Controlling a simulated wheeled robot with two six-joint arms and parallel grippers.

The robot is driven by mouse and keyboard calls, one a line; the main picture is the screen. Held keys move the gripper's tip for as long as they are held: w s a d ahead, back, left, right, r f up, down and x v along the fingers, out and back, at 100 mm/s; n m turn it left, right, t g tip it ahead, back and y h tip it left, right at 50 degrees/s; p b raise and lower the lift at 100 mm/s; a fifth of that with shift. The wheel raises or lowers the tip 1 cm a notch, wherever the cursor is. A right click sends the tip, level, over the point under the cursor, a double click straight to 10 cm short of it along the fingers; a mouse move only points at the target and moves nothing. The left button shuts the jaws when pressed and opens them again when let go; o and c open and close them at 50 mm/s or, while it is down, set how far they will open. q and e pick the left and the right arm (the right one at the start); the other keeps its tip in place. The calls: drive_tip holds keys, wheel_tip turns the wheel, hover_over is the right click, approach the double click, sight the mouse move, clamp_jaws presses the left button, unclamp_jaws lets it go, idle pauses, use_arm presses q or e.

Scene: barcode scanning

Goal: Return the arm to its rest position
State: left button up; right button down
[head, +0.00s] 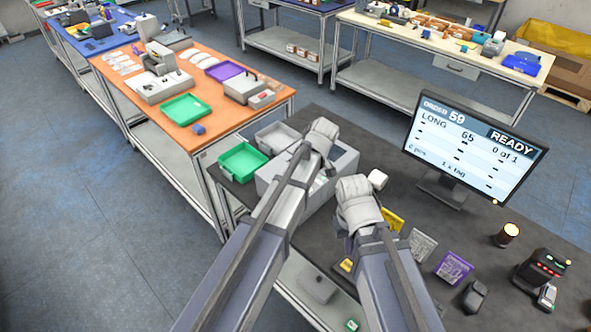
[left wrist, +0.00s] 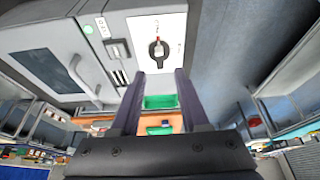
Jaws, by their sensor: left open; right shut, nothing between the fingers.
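My right gripper (head: 377,180) is beside the bin's right side, above the dark table (head: 330,110). It is shut and empty, with its fingers barely visible past the wrist.
A monitor (head: 470,140) reading READY stands at the right. Yellow (head: 392,219), grey (head: 421,244) and purple (head: 453,267) cards stand right of my right arm. A mouse (head: 474,296) and black device (head: 541,267) are farther right.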

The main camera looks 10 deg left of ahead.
use_arm(q)
drive_tip(key=shift+p+v, duration=0.55)
drive_tip(key=shift+v, duration=0.6)
use_arm(e)
wheel_tip(320, 180, up, 2)
drive_tip(key=shift+r, duration=0.1)
use_arm(q)
drive_tip(key=s+d+f+m+g+h+b, duration=0.1)
drive_tip(key=s+f+m+b, duration=0.4)
drive_tip(key=s, duration=0.6)
drive_tip(key=s+d+f+m+g+h+b, duration=0.1)
drive_tip(key=s+d+f+m+b, duration=0.2)
drive_tip(key=s+f+m+b, duration=0.3)
drive_tip(key=s+f+m, duration=0.1)
drive_tip(key=s+m, duration=0.3)
drive_tip(key=s, duration=0.1)
drive_tip(key=shift+s+d+f+g+h, duration=0.2)
drive_tip(key=shift+d+f+g+h, duration=0.1)
drive_tip(key=shift+d+f, duration=0.1)
use_arm(e)
wheel_tip(320, 180, down, 11)
